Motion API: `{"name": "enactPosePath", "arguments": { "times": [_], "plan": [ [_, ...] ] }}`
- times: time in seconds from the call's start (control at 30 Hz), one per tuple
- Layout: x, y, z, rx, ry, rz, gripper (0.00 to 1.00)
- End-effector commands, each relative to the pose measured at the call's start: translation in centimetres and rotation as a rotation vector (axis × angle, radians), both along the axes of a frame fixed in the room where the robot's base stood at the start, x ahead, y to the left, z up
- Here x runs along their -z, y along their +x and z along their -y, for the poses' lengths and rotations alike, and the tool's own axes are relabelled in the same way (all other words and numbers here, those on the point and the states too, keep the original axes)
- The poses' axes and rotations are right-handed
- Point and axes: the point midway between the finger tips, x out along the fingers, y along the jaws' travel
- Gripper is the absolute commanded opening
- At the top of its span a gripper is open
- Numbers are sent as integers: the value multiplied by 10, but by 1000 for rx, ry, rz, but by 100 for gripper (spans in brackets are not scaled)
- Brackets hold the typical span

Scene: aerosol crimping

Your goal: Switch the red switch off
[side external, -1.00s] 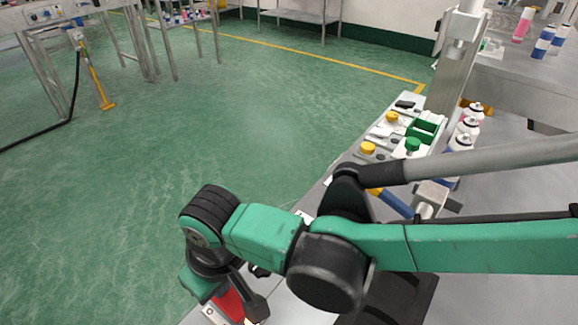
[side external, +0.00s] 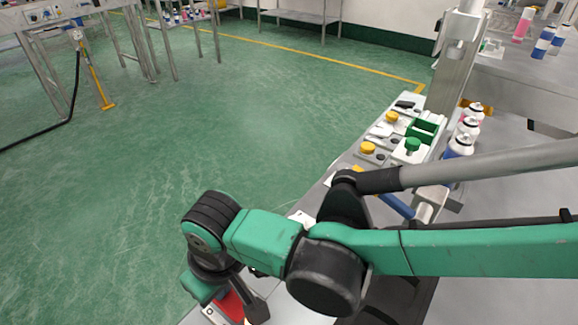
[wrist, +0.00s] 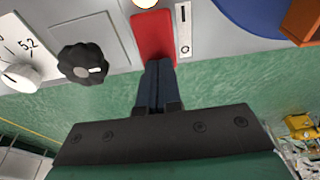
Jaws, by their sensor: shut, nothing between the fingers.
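The red switch (wrist: 152,38) shows in the wrist view at the top middle, a red rocker beside a white label (wrist: 184,30) with I and O marks. In the side external view part of the red switch (side external: 229,305) shows at the bottom, partly hidden by my arm. My gripper (wrist: 157,65) is shut and empty. Its fingertips overlap the lower end of the red switch in the wrist view. Whether they touch it I cannot tell.
A black knob (wrist: 83,63) and a white dial (wrist: 20,77) sit left of the switch. A blue round part (wrist: 250,15) and an orange-brown block (wrist: 302,22) lie to its right. A panel with yellow buttons (side external: 368,148) and bottles (side external: 461,143) stand farther back.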

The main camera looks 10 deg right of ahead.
Motion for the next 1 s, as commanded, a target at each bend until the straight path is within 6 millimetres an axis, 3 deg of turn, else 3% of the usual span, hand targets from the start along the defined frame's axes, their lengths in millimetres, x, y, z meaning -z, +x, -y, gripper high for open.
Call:
{"name": "enactPosePath", "arguments": {
  "times": [0.37,1.0],
  "plan": [
    [0,0,0,0,-1,-1,0],
    [-50,0,0,0,-1,-1,0]
  ]
}}
